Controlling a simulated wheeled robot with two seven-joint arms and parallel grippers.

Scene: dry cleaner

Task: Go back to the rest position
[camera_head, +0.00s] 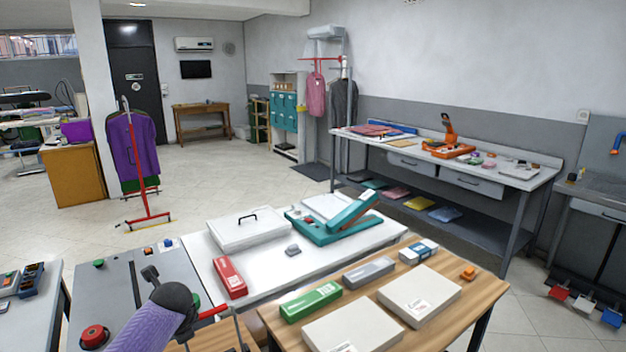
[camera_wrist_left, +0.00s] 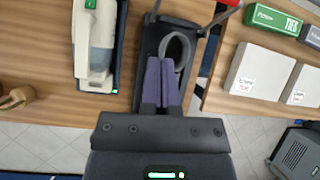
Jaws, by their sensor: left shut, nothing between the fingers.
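My left gripper (camera_wrist_left: 161,62) shows in the wrist view with its two dark purple fingers together and nothing between them. It is over a dark, flat device (camera_wrist_left: 155,38) with a grey loop (camera_wrist_left: 180,48) and a red-tipped lever on the wooden counter; I cannot tell how high above it the fingers are. My right gripper is in neither view.
The wooden counter holds a green box (camera_head: 311,300), a grey box (camera_head: 369,271) and white boxes (camera_head: 419,294). Behind it, a white table carries a teal press (camera_head: 325,226) and a red box (camera_head: 230,277). Open tiled floor (camera_head: 240,185) lies beyond, with a red garment rack (camera_head: 140,172).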

